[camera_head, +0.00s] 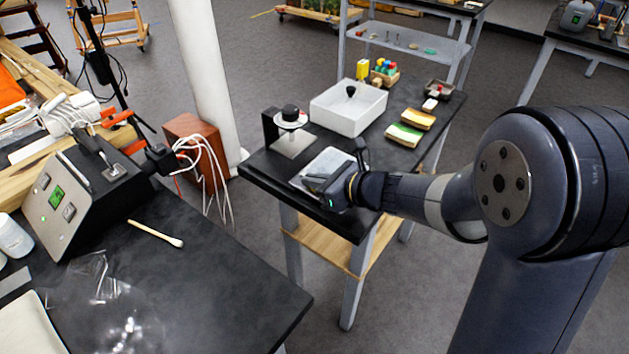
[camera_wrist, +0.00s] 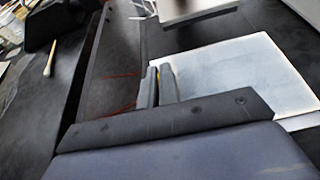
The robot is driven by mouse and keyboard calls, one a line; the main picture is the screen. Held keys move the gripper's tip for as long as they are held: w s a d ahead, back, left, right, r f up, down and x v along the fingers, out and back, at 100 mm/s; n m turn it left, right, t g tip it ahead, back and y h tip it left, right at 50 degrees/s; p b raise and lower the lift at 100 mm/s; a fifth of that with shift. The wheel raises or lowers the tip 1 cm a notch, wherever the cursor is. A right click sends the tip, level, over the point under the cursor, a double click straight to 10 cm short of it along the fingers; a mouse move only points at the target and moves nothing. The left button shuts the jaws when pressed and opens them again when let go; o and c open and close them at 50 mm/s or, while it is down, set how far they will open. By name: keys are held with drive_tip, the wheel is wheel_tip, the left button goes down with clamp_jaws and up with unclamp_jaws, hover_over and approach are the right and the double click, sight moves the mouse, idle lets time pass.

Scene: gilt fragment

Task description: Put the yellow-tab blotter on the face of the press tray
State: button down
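In the head view, my gripper (camera_head: 318,184) is low over the near left part of the black table, at the near edge of a pale flat sheet (camera_head: 332,160). In the wrist view, the two fingers (camera_wrist: 158,86) are close together with a sliver of yellow between them, at the left edge of the pale sheet (camera_wrist: 240,72). The sheet appears to be the yellow-tab blotter, with its tab pinched. It lies over or just above another pale flat surface (camera_wrist: 303,121), apparently the press tray, which shows at the lower right. Whether they touch is unclear.
A dial stand (camera_head: 290,125) is just behind the sheet. A white basin (camera_head: 348,105) stands farther back. Green-edged (camera_head: 403,135) and orange-yellow (camera_head: 418,118) pads lie to the right. A black workbench (camera_head: 190,265) with a swab (camera_head: 155,233) is at left.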

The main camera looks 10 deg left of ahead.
drive_tip(key=shift+f, duration=0.15)
drive_tip(key=c, duration=1.6)
unclamp_jaws()
drive_tip(key=shift+c, duration=0.2)
drive_tip(key=shift+r, duration=0.35)
drive_tip(key=p+v, duration=0.1)
drive_tip(key=v, duration=1.1)
drive_tip(key=shift+s+f, duration=0.1)
drive_tip(key=shift+f, duration=0.1)
